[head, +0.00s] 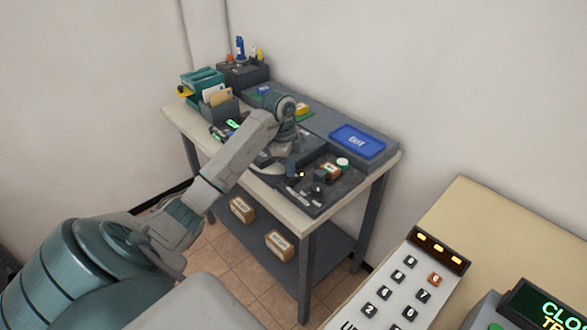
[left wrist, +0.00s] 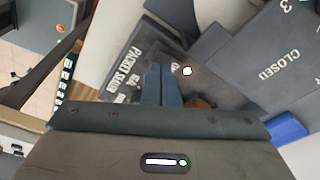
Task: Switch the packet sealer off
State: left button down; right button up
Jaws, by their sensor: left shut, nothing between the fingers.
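The packet sealer is a dark grey unit on the table; its labelled plate (left wrist: 125,75) reads roughly "PACKET SEALER" in the left wrist view. The gripper hides part of the unit, and I cannot make out the switch's position.
A dark tray (head: 325,200) with small items lies at the table's front right. A blue tray (head: 357,141) sits behind it. Teal and grey holders (head: 203,80) stand at the back left. Two boxes (head: 279,245) are on the lower shelf. A keypad panel (head: 405,285) is at lower right.

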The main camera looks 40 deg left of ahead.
pick_arm(q)
jog(key=shift+f+b, duration=0.3)
jog(key=shift+f, duration=0.35)
jog(key=shift+r, duration=0.1)
notch_tip(320, 180, up, 7)
jog(key=p, duration=0.6)
dwell(0.3)
dwell(0.4)
